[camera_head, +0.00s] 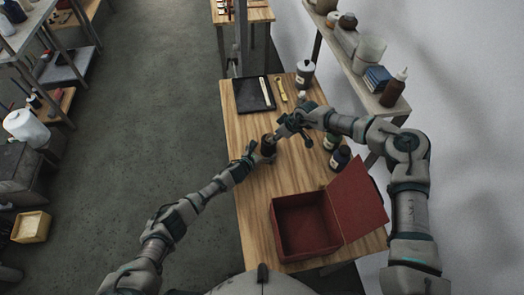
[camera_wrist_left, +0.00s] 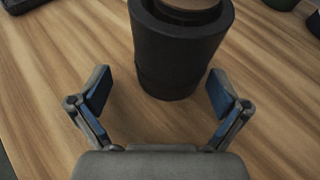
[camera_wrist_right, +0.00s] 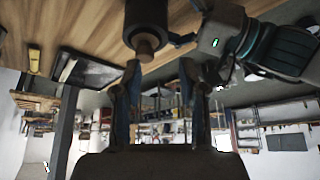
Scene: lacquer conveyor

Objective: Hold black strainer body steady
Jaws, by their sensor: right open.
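The black strainer body (camera_head: 268,150) stands upright on the wooden table, between my two grippers. In the left wrist view the dark cylinder (camera_wrist_left: 178,50) is just beyond and between the fingertips, with a lighter brown part in its top. My left gripper (camera_head: 252,152) is open at its left side; its fingers (camera_wrist_left: 159,85) do not appear to press on it. My right gripper (camera_head: 284,131) is open and empty, above and right of the body. In the right wrist view the body (camera_wrist_right: 146,14), with a brown knob-like end (camera_wrist_right: 146,45), is beyond the fingertips (camera_wrist_right: 160,68).
An open red box (camera_head: 305,226) stands at the near end of the table (camera_head: 253,205). Dark bottles (camera_head: 340,158) stand to the right. A black tray (camera_head: 253,95), a yellow tool (camera_head: 281,91) and another bottle (camera_head: 305,73) are at the far end. A wall shelf runs along the right.

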